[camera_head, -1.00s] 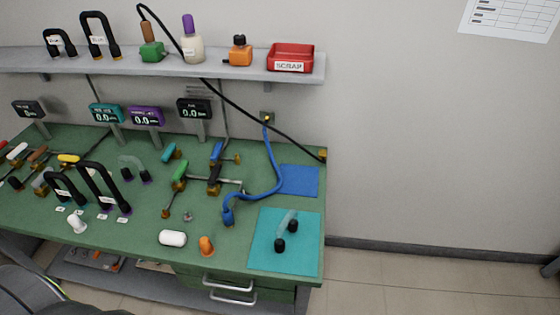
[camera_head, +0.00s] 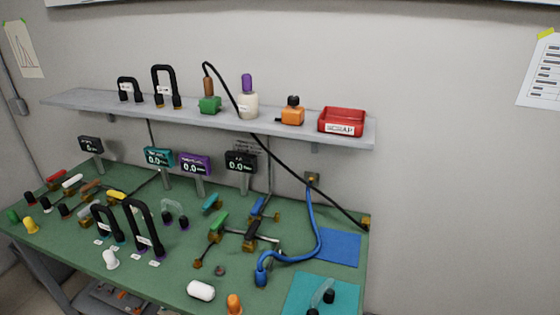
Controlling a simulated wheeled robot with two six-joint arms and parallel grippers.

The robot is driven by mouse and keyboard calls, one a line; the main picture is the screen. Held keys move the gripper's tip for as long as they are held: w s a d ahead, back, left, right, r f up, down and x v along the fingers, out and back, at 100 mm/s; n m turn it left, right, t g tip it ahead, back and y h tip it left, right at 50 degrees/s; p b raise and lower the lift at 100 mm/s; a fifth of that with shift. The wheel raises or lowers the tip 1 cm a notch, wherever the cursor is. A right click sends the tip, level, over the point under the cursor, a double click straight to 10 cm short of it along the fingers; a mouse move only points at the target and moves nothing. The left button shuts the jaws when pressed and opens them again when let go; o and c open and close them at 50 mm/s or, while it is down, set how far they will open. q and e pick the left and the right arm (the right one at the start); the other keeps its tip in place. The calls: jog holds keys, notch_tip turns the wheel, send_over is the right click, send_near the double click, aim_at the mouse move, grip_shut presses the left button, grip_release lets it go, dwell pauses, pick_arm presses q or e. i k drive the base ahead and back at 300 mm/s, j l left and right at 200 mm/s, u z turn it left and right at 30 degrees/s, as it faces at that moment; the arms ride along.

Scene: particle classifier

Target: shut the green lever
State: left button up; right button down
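The green lever (camera_head: 219,221) is a green handle on a brass valve fitting, in the middle of the green workbench (camera_head: 120,270). It lies slanted, with its upper end to the right. A teal lever (camera_head: 211,202) is just behind it, and a black lever (camera_head: 252,230) and a blue lever (camera_head: 257,206) are to its right. Neither of my grippers shows in the head view, so I cannot see whether they are open or shut.
A grey shelf (camera_head: 216,118) above the bench holds bottles, black hoses and a red scrap tray (camera_head: 342,119). Black U-shaped tubes (camera_head: 144,228) stand left of the levers. A blue hose (camera_head: 316,229) loops at right. A white capsule (camera_head: 201,290) lies in front.

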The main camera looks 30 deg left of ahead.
aim_at(215, 226)
jog(key=u, duration=1.4)
